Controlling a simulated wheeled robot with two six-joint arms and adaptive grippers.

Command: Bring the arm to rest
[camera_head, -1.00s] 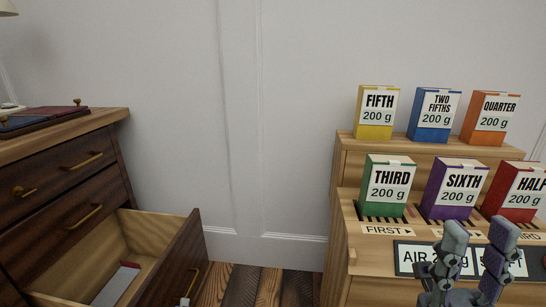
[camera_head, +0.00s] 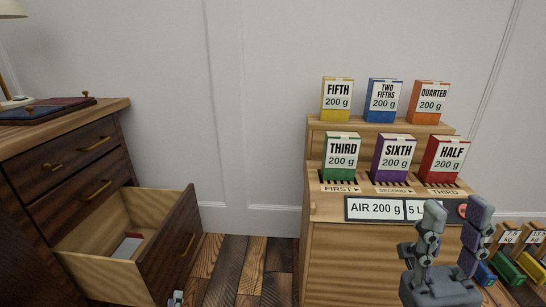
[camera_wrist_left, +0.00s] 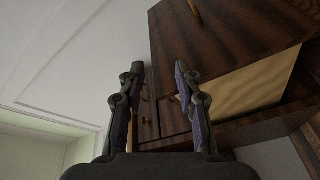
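My left gripper (camera_wrist_left: 158,72) is open and empty in the left wrist view, with a gap between its two fingers. In the head view only a tip of it (camera_head: 177,298) shows at the bottom edge, near the open drawer's front. My right gripper (camera_head: 455,212) points up in front of the right cabinet. Its two fingers are apart, with nothing between them. The rest of the left arm is out of the head view.
The dark dresser's drawer (camera_head: 180,240) stands open at left, with a white-and-red item (camera_head: 128,246) inside. The wooden cabinet (camera_head: 345,265) at right carries several coloured boxes, including the green THIRD box (camera_head: 341,157). Coloured weights (camera_head: 508,268) lie at far right. Bare floor (camera_head: 240,270) lies between the furniture.

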